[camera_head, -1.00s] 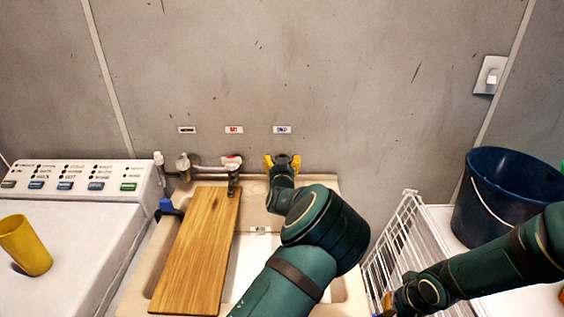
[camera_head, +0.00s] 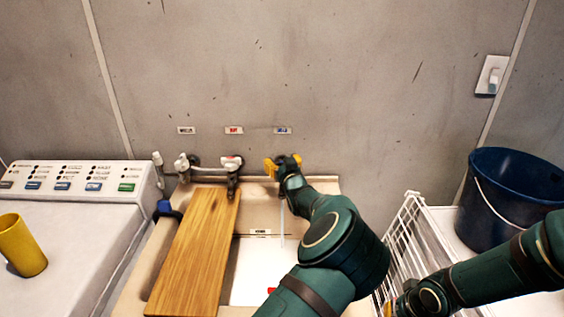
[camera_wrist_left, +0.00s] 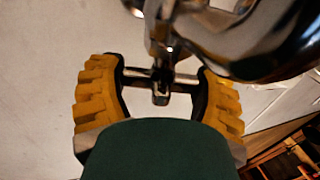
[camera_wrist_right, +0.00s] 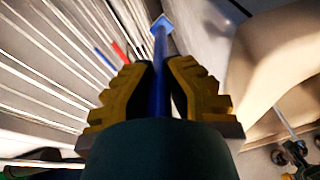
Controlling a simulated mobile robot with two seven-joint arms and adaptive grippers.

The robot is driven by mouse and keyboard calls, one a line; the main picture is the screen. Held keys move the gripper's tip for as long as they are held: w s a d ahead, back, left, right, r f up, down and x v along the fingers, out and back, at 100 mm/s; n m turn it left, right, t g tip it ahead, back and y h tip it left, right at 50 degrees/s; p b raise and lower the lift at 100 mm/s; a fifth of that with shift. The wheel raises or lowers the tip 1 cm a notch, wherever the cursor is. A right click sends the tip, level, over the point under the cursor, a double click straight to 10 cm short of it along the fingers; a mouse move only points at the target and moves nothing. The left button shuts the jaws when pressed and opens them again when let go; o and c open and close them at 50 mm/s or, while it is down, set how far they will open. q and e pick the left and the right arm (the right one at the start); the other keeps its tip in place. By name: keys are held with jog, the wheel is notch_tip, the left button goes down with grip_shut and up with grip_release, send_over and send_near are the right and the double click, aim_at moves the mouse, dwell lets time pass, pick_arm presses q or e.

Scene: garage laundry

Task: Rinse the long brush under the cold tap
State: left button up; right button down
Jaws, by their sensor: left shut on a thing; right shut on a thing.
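My left gripper (camera_head: 283,164) is at the cold tap, under the blue label (camera_head: 282,130). In the left wrist view its yellow fingers (camera_wrist_left: 160,88) are shut around the metal tap handle (camera_wrist_left: 160,92). A thin pale stream of water (camera_head: 282,228) falls below the tap into the sink (camera_head: 255,258). In the right wrist view my right gripper (camera_wrist_right: 160,78) is shut on the blue shaft of the long brush (camera_wrist_right: 159,58). The shaft ends in a lighter blue part (camera_wrist_right: 162,23). In the head view the brush is hidden and the right gripper is mostly cut off at the bottom.
A wooden board (camera_head: 195,250) covers the sink's left side. The hot tap (camera_head: 232,170) is left of my left gripper. A white wire rack (camera_head: 410,235) stands right of the sink, with a dark blue bucket (camera_head: 505,205) beyond. A yellow cup (camera_head: 22,245) stands on the washer (camera_head: 75,215).

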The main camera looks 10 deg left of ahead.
dwell(0.4)
pick_arm(q)
jog(key=o, duration=1.2)
jog(key=shift+c, duration=0.2)
jog(key=shift+s, duration=0.1)
jog(key=v, duration=1.2)
